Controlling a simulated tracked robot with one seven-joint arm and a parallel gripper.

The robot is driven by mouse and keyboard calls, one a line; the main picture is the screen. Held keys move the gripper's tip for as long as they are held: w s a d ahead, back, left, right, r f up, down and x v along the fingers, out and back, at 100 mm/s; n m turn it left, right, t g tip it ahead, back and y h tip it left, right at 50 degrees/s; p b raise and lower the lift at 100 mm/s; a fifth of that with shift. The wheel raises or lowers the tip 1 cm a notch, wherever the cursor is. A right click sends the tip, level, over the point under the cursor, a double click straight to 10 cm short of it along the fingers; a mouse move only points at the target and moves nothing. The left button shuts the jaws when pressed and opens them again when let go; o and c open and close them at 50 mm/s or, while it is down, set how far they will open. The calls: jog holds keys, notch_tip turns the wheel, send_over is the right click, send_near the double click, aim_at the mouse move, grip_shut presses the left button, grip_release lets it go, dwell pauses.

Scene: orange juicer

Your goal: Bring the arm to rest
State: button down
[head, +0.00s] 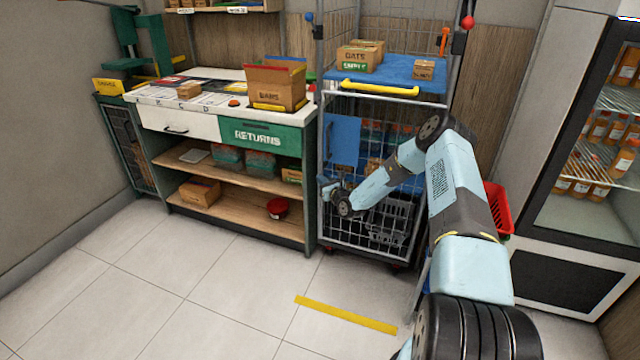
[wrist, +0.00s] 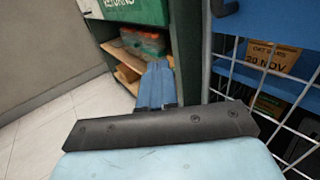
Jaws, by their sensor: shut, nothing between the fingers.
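My arm is light blue with dark joints and reaches from the lower right of the head view toward the wire cage trolley. My gripper (head: 326,187) is at its far end, in front of the trolley's left edge and beside the right end of the returns counter. In the wrist view my gripper (wrist: 156,75) shows as blue fingers lying together, pointing toward the counter's shelves. It is shut with nothing in it. The fingertips are small in the head view.
The wire cage trolley (head: 400,248) is close to my gripper and forearm. The returns counter (head: 312,135) stands to the left, with boxes on its shelves. A red basket (head: 497,208) is behind my arm, and a glass-door fridge (head: 585,130) stands at right.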

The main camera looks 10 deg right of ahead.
jog(key=s+a+r+n+g+y, duration=0.35)
jog(key=a+r+n, duration=0.2)
jog(key=r, duration=0.45)
jog(key=s+a+r+n+g+y, duration=0.2)
jog(key=s+a+r+n+y, duration=0.3)
jog(key=r, duration=0.5)
jog(key=s+a+r+n+g+h, duration=0.25)
jog(key=s+r+n+g, duration=0.55)
jog(key=s+r+n, duration=0.45)
jog(key=s+d+r+n+h, duration=0.1)
jog(key=s+r+n+h, duration=0.15)
jog(key=s, duration=0.45)
jog(key=s+d+r+n+g+h, duration=0.1)
jog(key=s+d+r, duration=0.1)
jog(key=s+r, duration=0.35)
jog(key=s+d+r+n+h, duration=0.1)
jog(key=s+r+h, duration=0.1)
jog(key=s, duration=0.6)
jog(key=s+d+r+n+t+h, duration=0.1)
jog(key=s+d+r+n+h, duration=0.1)
jog(key=s+d, duration=0.5)
jog(key=s+d+r+n+t+h, duration=0.2)
jog(key=s+d+h, duration=0.3)
jog(key=s, duration=0.8)
jog(key=shift+d+r, duration=0.35)
jog(key=shift+d, duration=0.6)
jog(key=shift+t, duration=0.25)
